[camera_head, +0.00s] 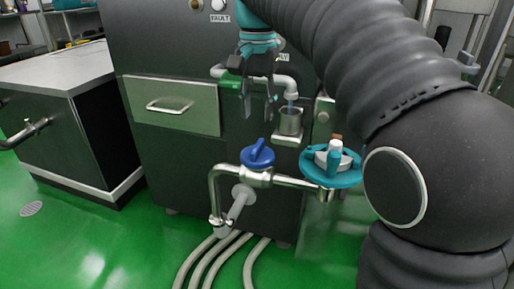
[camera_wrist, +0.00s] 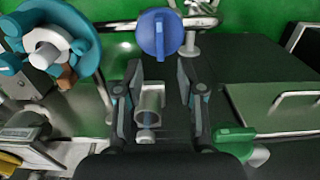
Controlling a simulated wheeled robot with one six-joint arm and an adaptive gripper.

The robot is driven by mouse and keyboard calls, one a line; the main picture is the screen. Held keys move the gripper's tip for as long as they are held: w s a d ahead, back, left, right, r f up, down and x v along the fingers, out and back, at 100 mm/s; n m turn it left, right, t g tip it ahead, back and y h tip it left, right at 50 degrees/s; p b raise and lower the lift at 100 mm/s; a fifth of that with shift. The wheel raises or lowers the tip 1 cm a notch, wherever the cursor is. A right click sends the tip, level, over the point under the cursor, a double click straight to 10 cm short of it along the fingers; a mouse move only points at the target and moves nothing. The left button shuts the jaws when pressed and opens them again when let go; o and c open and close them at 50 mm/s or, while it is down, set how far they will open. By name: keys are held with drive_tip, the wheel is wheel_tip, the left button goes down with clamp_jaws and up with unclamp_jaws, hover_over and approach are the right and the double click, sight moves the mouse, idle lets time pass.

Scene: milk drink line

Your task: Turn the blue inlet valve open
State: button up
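The blue inlet valve (camera_head: 257,155) is a round blue knob with a raised ridge, on top of a steel pipe (camera_head: 285,180) low on the machine front. My gripper (camera_head: 259,112) is above it, pointing down, with its two dark fingers apart and nothing between them. The gripper does not touch the knob. In the wrist view, the blue valve (camera_wrist: 159,33) lies just beyond the fingertips of my gripper (camera_wrist: 159,68), roughly centred between them. Its ridge runs nearly up and down in that view.
A teal ring-shaped fitting (camera_head: 332,170) with a white centre sits right of the valve. A metal cup (camera_head: 290,121) stands under a white spout (camera_head: 290,88) close to the gripper. A green fitting (camera_wrist: 235,141) shows in the wrist view. Pale hoses (camera_head: 222,262) lie on the green floor.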

sight(258, 145)
wheel_tip(258, 145, down, 9)
drive_tip(key=shift+r+b, duration=0.15)
drive_tip(key=shift+b, duration=1)
clamp_jaws()
